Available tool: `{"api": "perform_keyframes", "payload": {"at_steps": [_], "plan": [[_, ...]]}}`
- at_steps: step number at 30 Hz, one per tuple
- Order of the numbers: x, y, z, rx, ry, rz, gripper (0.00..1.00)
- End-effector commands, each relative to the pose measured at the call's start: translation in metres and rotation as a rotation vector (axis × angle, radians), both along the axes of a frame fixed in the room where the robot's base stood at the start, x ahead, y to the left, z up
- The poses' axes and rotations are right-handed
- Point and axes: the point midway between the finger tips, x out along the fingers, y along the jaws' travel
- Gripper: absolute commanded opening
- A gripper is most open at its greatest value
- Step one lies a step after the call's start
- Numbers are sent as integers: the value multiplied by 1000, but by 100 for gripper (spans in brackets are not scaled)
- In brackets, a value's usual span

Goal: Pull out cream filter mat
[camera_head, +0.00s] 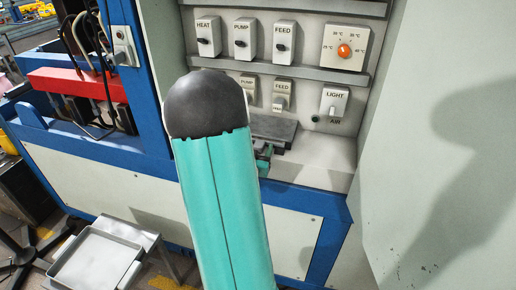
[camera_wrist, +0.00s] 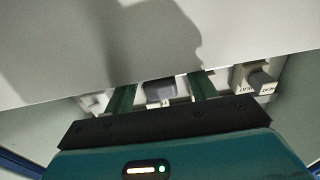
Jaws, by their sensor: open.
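I cannot pick out the cream filter mat for sure in either view. My teal arm covers the middle of the head view and hides part of the panel's lower ledge. My gripper (camera_wrist: 162,84) has its two green fingers apart in the wrist view, with a grey block (camera_wrist: 160,91) showing beyond and between them. I cannot tell whether they touch it. In the head view a green finger part (camera_head: 264,158) shows just right of my arm, low at the ledge, below a dark grey slab (camera_head: 273,128).
The control panel has HEAT (camera_head: 207,38), PUMP (camera_head: 244,40), FEED (camera_head: 283,43) and LIGHT (camera_head: 334,104) switches and an orange dial (camera_head: 344,50). A pale door (camera_head: 450,130) stands close on the right. A metal tray (camera_head: 97,262) is at the lower left, below red-topped equipment (camera_head: 75,82).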

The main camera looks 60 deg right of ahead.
Motion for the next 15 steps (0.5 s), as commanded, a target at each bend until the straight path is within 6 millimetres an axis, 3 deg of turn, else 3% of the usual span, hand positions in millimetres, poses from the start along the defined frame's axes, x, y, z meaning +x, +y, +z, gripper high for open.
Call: {"api": "perform_keyframes", "payload": {"at_steps": [12, 13, 15], "plan": [[-1, 3, 0, 1, 0, 0, 56], [-1, 3, 0, 1, 0, 0, 54], [-1, 3, 0, 1, 0, 0, 41]]}}
